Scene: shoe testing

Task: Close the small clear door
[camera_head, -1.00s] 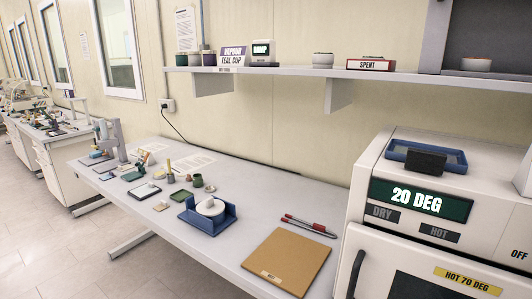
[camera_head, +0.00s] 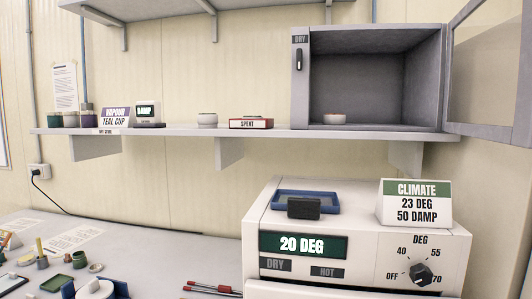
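The small clear door (camera_head: 492,66) stands wide open at the right, with a grey frame around a see-through pane. It swings out from the right side of a grey cabinet (camera_head: 375,127) on the wall shelf. The cabinet's left front post carries a "DRY" label and a dark handle (camera_head: 298,60). A small pale round dish (camera_head: 334,119) sits inside on the cabinet floor, near the front left. The door's right part is cut off by the picture edge. My gripper is not in view.
Below the shelf (camera_head: 190,134) stands a white oven-like unit (camera_head: 355,232) with a blue tray (camera_head: 335,201) and a climate sign (camera_head: 414,203) on top. Several cups, signs and a red "SPENT" box (camera_head: 251,123) line the shelf. The bench at lower left holds small items.

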